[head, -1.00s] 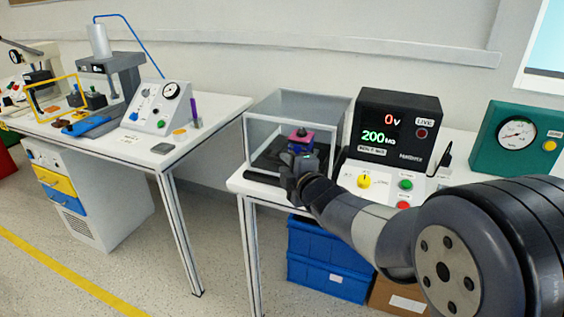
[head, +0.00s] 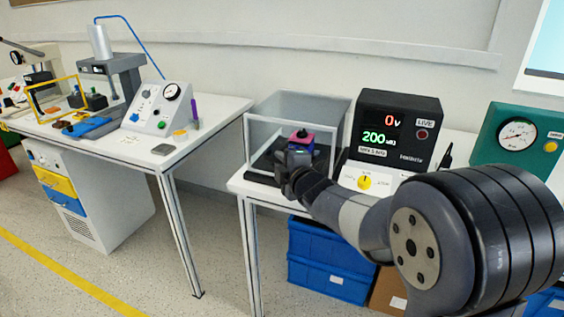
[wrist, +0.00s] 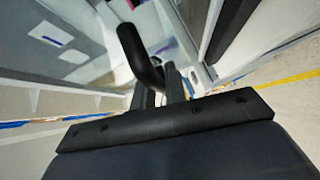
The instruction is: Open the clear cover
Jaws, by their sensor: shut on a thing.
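The clear cover (head: 262,132) is a see-through box with pale edges, standing on the right-hand bench around a dark base. It looks closed down. A device with a pink top (head: 301,138) shows in the same spot as my gripper; the overlap hides part of it. My gripper (head: 299,158) is at the front of the cover. In the wrist view, a black curved handle (wrist: 134,48) runs down between the fingers of my gripper (wrist: 160,88), which are shut on it. The exact contact is hard to see.
A green gauge box (head: 518,135) is farther right. Blue crates (head: 325,270) sit below. Another bench (head: 140,150) stands left.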

